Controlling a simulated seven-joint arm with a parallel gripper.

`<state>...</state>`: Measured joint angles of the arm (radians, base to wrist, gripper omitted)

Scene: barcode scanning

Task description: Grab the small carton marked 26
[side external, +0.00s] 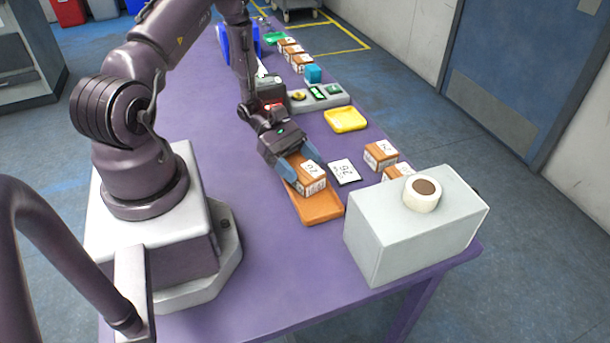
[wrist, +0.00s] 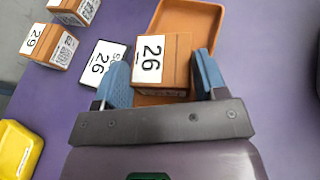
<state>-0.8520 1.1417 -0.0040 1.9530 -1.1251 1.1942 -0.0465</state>
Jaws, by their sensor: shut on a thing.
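The small brown carton marked 26 (wrist: 162,62) is between the two blue fingers of my gripper (wrist: 163,80), which is shut on it. Its white label faces the wrist camera. In the side view, the same carton (side external: 308,180) is in my gripper (side external: 303,172) over the back part of an orange tray (side external: 320,208). The tray also shows behind the carton in the wrist view (wrist: 188,18). I cannot tell whether the carton touches the tray. A white card marked 26 (side external: 344,172) lies beside the tray, and it also shows in the wrist view (wrist: 101,66).
Other cartons, one marked 29 (wrist: 49,46), stand past the card. A grey box (side external: 415,225) with a tape roll (side external: 422,195) stands at the front right. A yellow tray (side external: 345,120) and a grey panel (side external: 320,96) are farther back. The purple table is clear left of the tray.

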